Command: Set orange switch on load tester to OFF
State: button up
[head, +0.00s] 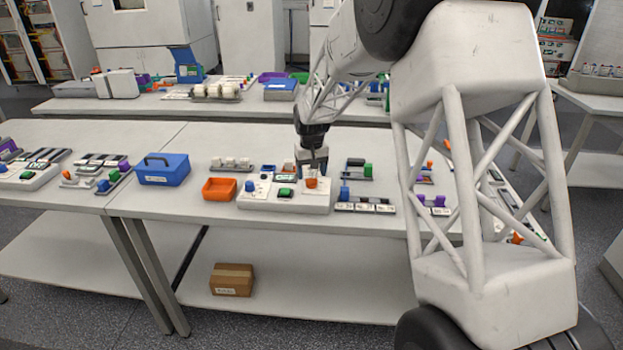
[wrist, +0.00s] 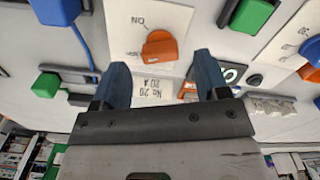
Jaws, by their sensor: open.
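The load tester (head: 258,204) is a white, low box on the middle table in the head view. Its orange switch (head: 311,183) sits at its right part, just below my gripper (head: 312,168). In the wrist view the orange switch (wrist: 160,47) is a rounded knob on a white plate, with an upside-down "ON" marking beside it. My gripper (wrist: 162,72) is open, its two blue fingers apart on either side of the switch in the picture. I cannot tell whether a finger touches it. An upside-down label (wrist: 153,91) reads roughly "No 20 20 A".
A green switch (head: 285,192) is on the same tester. An orange bin (head: 219,189) and a blue box (head: 163,170) stand to the left. Small modules with blue and green parts (head: 357,170) lie to the right. Bare table shows along the front edge.

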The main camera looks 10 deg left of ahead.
aim_at(312, 179)
jog(key=shift+f, duration=1.4)
jog(key=shift+c, duration=0.3)
jog(key=c, duration=0.9)
jog(key=shift+o, duration=0.2)
jog(key=shift+r+n, duration=0.1)
jog(key=shift+n, duration=1.9)
jog(key=o, duration=0.9)
jog(key=shift+r, duration=0.1)
jog(key=shift+r, duration=3.75)
